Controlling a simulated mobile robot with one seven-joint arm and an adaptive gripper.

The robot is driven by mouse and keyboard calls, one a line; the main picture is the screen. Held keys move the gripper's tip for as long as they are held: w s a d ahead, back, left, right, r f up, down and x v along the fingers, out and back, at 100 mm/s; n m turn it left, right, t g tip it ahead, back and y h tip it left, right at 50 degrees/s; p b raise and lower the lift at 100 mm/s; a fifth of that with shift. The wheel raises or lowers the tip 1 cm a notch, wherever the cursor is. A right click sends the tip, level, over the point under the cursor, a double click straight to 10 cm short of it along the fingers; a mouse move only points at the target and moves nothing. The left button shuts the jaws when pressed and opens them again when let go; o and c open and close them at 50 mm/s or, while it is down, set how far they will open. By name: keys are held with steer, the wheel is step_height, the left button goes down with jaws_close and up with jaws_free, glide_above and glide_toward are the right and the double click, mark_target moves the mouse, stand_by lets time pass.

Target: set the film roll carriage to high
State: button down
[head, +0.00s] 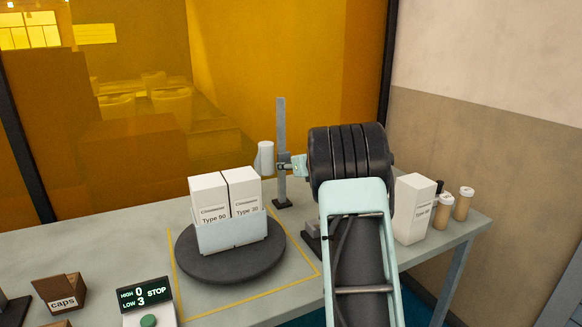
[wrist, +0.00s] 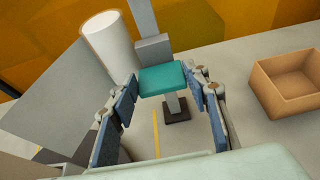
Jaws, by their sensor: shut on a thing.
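A grey vertical post (head: 281,125) stands on a dark base behind the table's middle. The film roll carriage rides on it around mid-height, with a white roll (head: 265,158) on its left; the roll also shows in the wrist view (wrist: 110,46). In the wrist view the carriage's grey block (wrist: 153,47) is on the post, with a teal handle (wrist: 163,78) on the near side. My gripper (wrist: 163,88) is shut on this handle, its blue pads on either side. In the head view my arm hides most of the gripper.
Two white film boxes stand in a holder on a dark round turntable (head: 230,262), left of the post. A white box (head: 412,208) and brown bottles (head: 463,203) stand right of my arm. A brown open box (wrist: 285,85) is nearby.

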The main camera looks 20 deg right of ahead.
steer(key=c, duration=1.1)
jaws_free()
steer(key=v, duration=1.2)
steer(key=shift+r, duration=0.1)
